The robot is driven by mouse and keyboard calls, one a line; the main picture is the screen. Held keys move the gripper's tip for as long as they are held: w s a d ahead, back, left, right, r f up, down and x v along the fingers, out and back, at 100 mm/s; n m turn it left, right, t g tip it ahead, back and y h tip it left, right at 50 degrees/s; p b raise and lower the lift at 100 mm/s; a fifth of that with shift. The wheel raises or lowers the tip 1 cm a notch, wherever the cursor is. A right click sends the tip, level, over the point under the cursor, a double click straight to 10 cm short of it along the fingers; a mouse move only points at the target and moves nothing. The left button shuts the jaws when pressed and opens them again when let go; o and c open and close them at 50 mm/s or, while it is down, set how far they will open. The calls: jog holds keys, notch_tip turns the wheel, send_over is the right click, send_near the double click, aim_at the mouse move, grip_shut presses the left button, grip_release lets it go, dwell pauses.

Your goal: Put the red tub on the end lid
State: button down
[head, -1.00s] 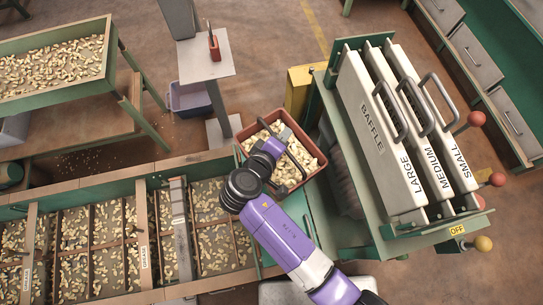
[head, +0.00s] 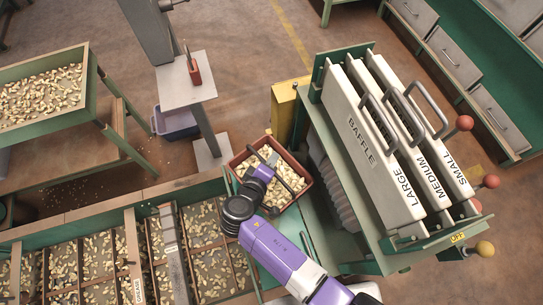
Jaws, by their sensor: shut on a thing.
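The red tub (head: 301,196) is full of pale nuts and sits near the middle of the head view. My gripper (head: 267,166) reaches over it from below and is shut on its dark handle. My gripper and wrist cover part of the nuts and the tub's near left side. A flat green surface (head: 287,236) lies just below the tub in the picture, between the hopper row and the baffle machine. I cannot tell whether this is the end lid, or whether the tub touches it.
The baffle machine (head: 352,145), with handles and ball-ended levers, stands close on the right. Divided nut hoppers (head: 133,250) fill the lower left. A post stand (head: 186,91) and purple bin (head: 177,124) are behind. Open floor (head: 250,60) lies beyond the tub.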

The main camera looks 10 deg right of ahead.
jog(key=shift+w+a+f, duration=0.1)
jog(key=shift+f, duration=0.7)
jog(key=c, duration=1.8)
grip_release()
jog(key=shift+f, duration=0.2)
jog(key=o, duration=0.3)
jog(key=shift+r, duration=0.1)
jog(key=v, duration=1.2)
jog(key=shift+p, duration=0.3)
